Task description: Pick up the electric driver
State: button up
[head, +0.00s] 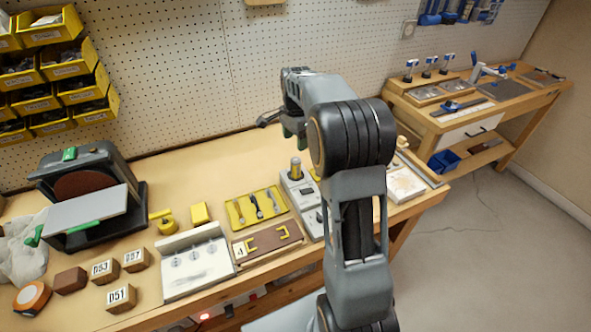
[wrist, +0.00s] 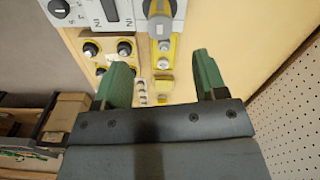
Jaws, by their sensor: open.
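My gripper (head: 288,130) hangs in the air above the back of the bench, and part of it is hidden behind my arm. In the wrist view, its green fingers (wrist: 162,78) are spread apart with nothing held between them. An upright grey and yellow cylinder (head: 296,168) stands on a grey unit below my gripper. It may be the electric driver, but I cannot tell for sure. A grey and yellow piece (wrist: 160,28) at the top of the wrist view may be the same thing, beyond the fingertips.
A yellow tray (head: 236,217) with tools lies left of the grey unit (head: 300,188). A white fixture (head: 195,285), numbered wooden blocks (head: 120,298) and a sander (head: 85,200) are farther left. A knobbed panel (wrist: 92,12) shows in the wrist view. The pegboard (head: 190,60) stands behind the bench.

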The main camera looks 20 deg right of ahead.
aim_at(296, 167)
notch_tip(296, 167, down, 12)
jog(key=shift+f+p, duration=0.25)
jog(key=shift+p, duration=0.1)
dwell(0.4)
jog(key=shift+c, duration=0.2)
jog(key=c, duration=1.1)
jog(key=shift+r, duration=0.1)
notch_tip(296, 167, up, 10)
